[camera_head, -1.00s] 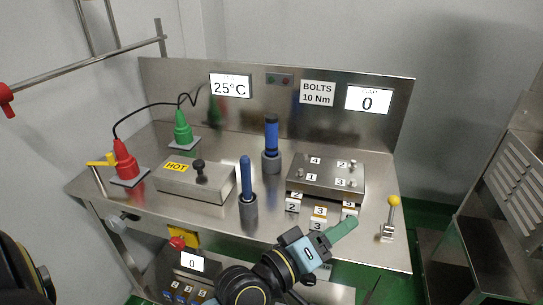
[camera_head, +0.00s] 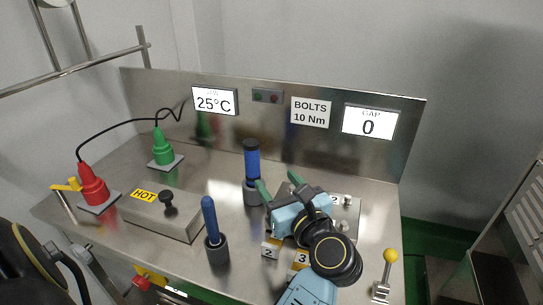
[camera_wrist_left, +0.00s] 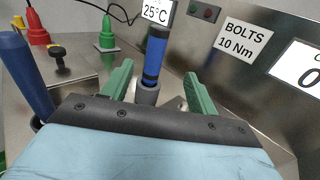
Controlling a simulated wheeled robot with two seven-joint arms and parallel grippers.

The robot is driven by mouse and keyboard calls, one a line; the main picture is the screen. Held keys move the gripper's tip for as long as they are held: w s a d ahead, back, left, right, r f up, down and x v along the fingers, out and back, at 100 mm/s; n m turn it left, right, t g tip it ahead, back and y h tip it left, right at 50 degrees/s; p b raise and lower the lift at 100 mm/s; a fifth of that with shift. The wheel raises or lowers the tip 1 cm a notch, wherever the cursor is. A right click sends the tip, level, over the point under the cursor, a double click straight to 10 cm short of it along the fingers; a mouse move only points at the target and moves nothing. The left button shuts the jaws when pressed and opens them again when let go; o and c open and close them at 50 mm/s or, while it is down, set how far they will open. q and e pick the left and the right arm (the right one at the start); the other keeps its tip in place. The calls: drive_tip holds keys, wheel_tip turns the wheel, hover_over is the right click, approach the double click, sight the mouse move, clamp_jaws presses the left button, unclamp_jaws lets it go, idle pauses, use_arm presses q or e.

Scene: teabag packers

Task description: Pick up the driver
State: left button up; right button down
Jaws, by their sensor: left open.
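A blue tool with a black top and black bands (camera_head: 252,160) stands upright in a grey round holder (camera_head: 254,192) at the back middle of the steel bench. A plainer blue-handled tool (camera_head: 209,218) stands in a similar holder nearer the front. I cannot tell from looks alone which is the driver. My left gripper (camera_head: 279,185), with green fingers, is open and empty just right of the black-topped tool. In the left wrist view that tool (camera_wrist_left: 154,58) appears between the spread fingers (camera_wrist_left: 158,75), a little beyond them. The plain blue handle (camera_wrist_left: 18,70) is at the left edge.
A steel block marked HOT (camera_head: 150,212) with a black knob stands left of the tools. A numbered bolt plate (camera_head: 347,215) is partly hidden by my left arm. A yellow-knobbed lever (camera_head: 390,257) is at right.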

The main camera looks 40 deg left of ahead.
sight(255, 154)
use_arm(q)
drive_tip(key=x, duration=0.8)
drive_tip(key=shift+s+a+r, duration=0.1)
drive_tip(key=shift+a+r, duration=0.05)
drive_tip(key=shift+a, duration=0.1)
drive_tip(key=x, duration=0.4)
drive_tip(key=shift+a+r, duration=0.15)
drive_tip(key=shift+a, duration=0.35)
use_arm(e)
drive_tip(key=shift+w+r, duration=0.15)
drive_tip(key=shift+w, duration=0.2)
use_arm(q)
drive_tip(key=shift+c, duration=0.5)
drive_tip(key=c, duration=1.1)
drive_tip(key=shift+o, duration=0.2)
use_arm(e)
drive_tip(key=shift+s, duration=0.3)
use_arm(q)
drive_tip(key=shift+r, duration=0.15)
